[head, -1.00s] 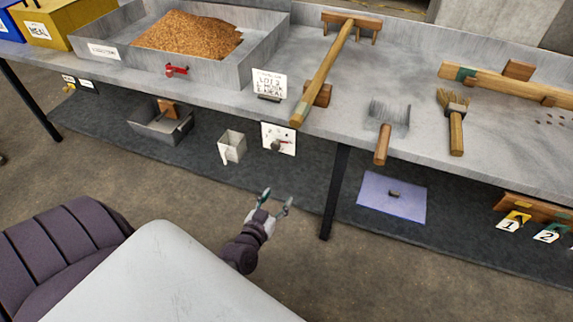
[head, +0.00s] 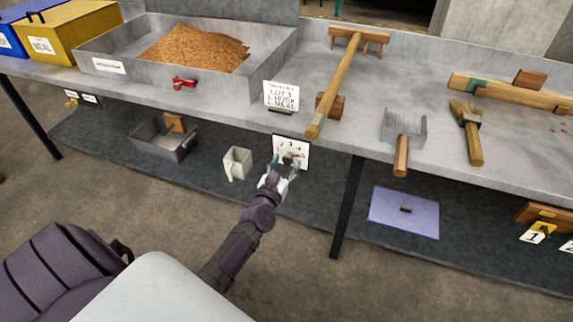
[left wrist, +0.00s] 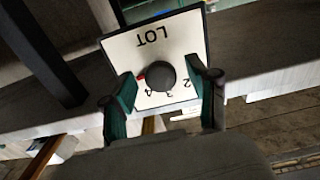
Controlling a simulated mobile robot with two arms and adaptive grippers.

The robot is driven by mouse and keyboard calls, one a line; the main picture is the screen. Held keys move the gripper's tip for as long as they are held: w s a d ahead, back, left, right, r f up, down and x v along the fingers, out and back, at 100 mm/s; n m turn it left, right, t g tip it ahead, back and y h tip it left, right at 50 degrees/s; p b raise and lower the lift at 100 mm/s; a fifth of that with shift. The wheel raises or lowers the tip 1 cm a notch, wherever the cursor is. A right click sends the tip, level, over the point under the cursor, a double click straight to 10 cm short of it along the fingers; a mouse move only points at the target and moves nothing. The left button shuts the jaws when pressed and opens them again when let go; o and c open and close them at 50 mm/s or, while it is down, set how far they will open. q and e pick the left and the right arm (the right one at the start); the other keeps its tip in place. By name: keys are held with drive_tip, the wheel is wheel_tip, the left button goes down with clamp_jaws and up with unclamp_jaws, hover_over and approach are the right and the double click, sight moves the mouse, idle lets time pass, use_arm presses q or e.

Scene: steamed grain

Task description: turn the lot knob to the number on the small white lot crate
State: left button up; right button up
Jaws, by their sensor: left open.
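The dark round lot knob (left wrist: 160,74) sits on a white dial plate (left wrist: 135,50) marked LOT, upside down in the left wrist view. Its red mark shows at the knob's left side there; 2, 3 and 4 are partly readable around it. My left gripper (left wrist: 167,92) is open, with one green finger on each side of the knob; contact cannot be told. In the head view the left gripper (head: 281,172) is in front of the dial plate (head: 300,150) under the bench edge. I cannot make out a numbered small white lot crate. My right gripper is not in view.
The bench (head: 350,100) overhangs the dial. A white open container (head: 237,164) stands left of it on the lower shelf. A white card (head: 281,96) mentioning LOT stands above. A dark bench leg (head: 347,205) is to the right.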

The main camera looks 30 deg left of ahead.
use_arm(q)
drive_tip(key=shift+w+a, duration=0.1)
drive_tip(key=shift+w, duration=0.2)
clamp_jaws()
